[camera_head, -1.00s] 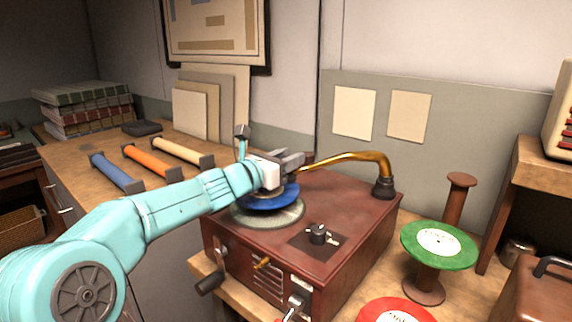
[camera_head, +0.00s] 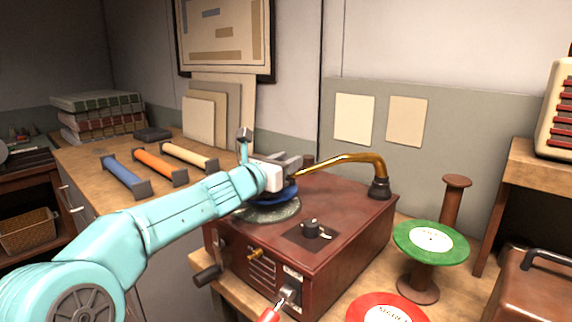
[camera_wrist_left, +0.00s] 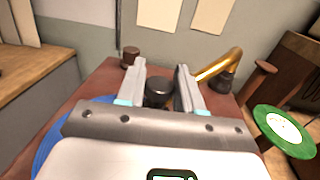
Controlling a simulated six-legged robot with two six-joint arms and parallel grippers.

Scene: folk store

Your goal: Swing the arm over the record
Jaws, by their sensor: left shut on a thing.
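The brown record player (camera_head: 325,265) stands on the bench. A blue record (camera_head: 284,197) lies on its grey turntable (camera_head: 272,212), largely hidden under my left gripper. The curved brass arm (camera_head: 345,160) runs left from its post at the player's back right corner. My left gripper (camera_head: 290,165) is above the record at the arm's free end. In the left wrist view, its fingers stand on either side of a dark round head (camera_wrist_left: 159,93), and the brass arm (camera_wrist_left: 218,66) passes behind the right finger. My right gripper is not in view.
A crank (camera_head: 208,275) and a red-tipped lever (camera_head: 271,314) stick out from the player. Coloured rolls (camera_head: 125,174) lie at the back left.

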